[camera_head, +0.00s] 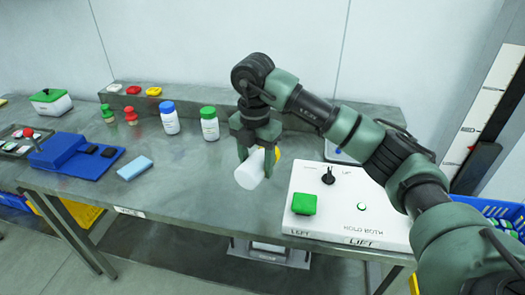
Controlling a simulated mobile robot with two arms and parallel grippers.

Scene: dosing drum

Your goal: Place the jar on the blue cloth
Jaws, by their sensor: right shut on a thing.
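A white jar (249,172) with a yellow lid (277,153) is held tilted in my right gripper (257,152), above the front middle of the grey table. The right gripper is shut on it, and its fingers hide part of the jar. A small light-blue folded piece (135,168), which looks like the blue cloth, lies flat on the table to the left of the jar, clearly apart from it. My left gripper is out of view.
A darker blue device (72,158) sits left of the cloth. White bottles with blue (170,118) and green (210,124) caps stand behind. A white control box (340,205) with a green button is at right. Bare table (190,180) lies between cloth and jar.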

